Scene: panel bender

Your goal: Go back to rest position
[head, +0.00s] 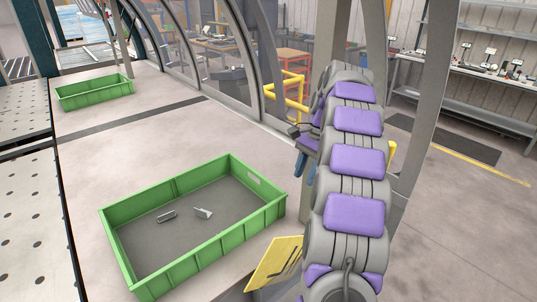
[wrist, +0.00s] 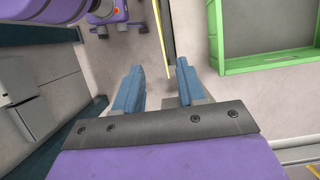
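My gripper shows in the wrist view (wrist: 157,82) with its two blue fingers apart and nothing between them. It points down toward the floor. In the head view my grey and purple arm reaches up on the right side, and a blue finger (head: 300,166) shows partly behind it. The near green crate (head: 192,238) stands to the left of my arm, apart from the gripper. It holds two small metal parts. A corner of a green crate (wrist: 262,62) shows at the right of the wrist view.
A second green crate (head: 95,98) stands farther back at left. A perforated metal table (head: 28,225) runs along the left edge. A curved glass guard (head: 215,50) and yellow railing (head: 292,88) stand behind. A workbench (head: 455,75) is at right. A yellow panel (head: 274,263) is near my arm.

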